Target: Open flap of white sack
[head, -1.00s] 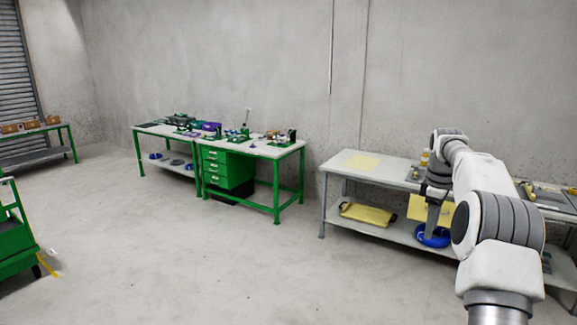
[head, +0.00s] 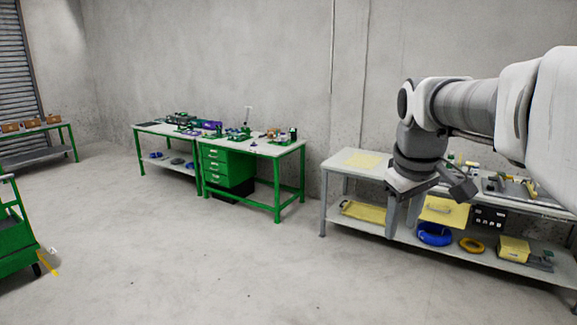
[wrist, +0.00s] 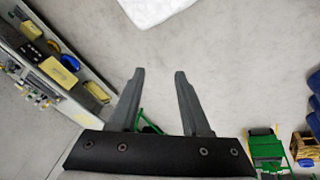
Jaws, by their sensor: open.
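A white, soft-looking thing (wrist: 152,10), likely the white sack, lies on the floor at the top edge of the wrist view. Only part of it shows, and I cannot make out a flap. It is not visible in the head view. My gripper (wrist: 159,73) is open and empty, with its two dark fingers apart over bare floor in the picture. The white thing appears beyond the fingertips, with a gap between. In the head view my gripper (head: 404,226) points down in front of the grey bench.
The grey bench (head: 345,171) at right holds tools on top; a blue cable coil (head: 434,234), a yellow coil (head: 471,245) and yellow boxes are on its shelf. Green benches (head: 277,195) stand farther back. A green cart (head: 15,240) is at left. The middle floor is clear.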

